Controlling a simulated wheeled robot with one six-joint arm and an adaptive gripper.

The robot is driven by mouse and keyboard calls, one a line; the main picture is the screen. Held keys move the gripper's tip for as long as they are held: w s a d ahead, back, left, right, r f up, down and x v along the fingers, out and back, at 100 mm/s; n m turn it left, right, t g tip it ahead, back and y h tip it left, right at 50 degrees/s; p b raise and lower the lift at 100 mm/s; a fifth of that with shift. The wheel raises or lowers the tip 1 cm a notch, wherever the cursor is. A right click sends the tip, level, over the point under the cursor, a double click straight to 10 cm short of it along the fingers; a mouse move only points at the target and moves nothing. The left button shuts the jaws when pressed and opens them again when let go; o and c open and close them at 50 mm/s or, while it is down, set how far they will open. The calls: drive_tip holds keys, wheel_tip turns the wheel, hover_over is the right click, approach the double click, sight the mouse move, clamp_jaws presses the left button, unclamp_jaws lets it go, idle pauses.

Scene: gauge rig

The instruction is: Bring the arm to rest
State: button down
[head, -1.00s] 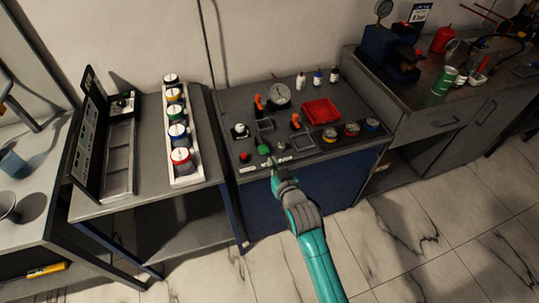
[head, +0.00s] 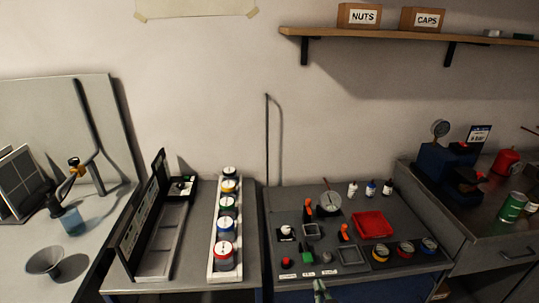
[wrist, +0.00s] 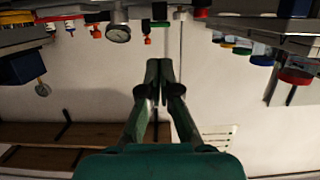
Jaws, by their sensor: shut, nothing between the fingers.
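My gripper (head: 320,291) shows only by its tip at the bottom edge of the head view, at the front edge of the gauge rig bench (head: 290,222); the rest of my arm is out of that view. In the wrist view my gripper (wrist: 159,66) points forward with its fingers together and nothing between them. That view is upside down: the bench hangs at the top, with a round gauge (wrist: 118,33) and the wall behind it. The gripper appears apart from the bench things.
The rig bench holds a red tray (head: 373,225), orange-handled valves, buttons and small bottles. To the left, a white rack (head: 213,262) holds several coloured-band jars. A shelf (head: 400,36) with boxes hangs above.

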drive_tip(key=s+f, duration=0.2)
drive_tip(key=s, duration=1.1)
drive_tip(key=s+f, duration=0.2)
drive_tip(key=s, duration=1)
drive_tip(key=r+v, duration=0.2)
drive_tip(key=v, duration=0.8)
drive_tip(key=w+r+v, duration=0.1)
drive_tip(key=r+v, duration=0.1)
drive_tip(key=v, duration=0.8)
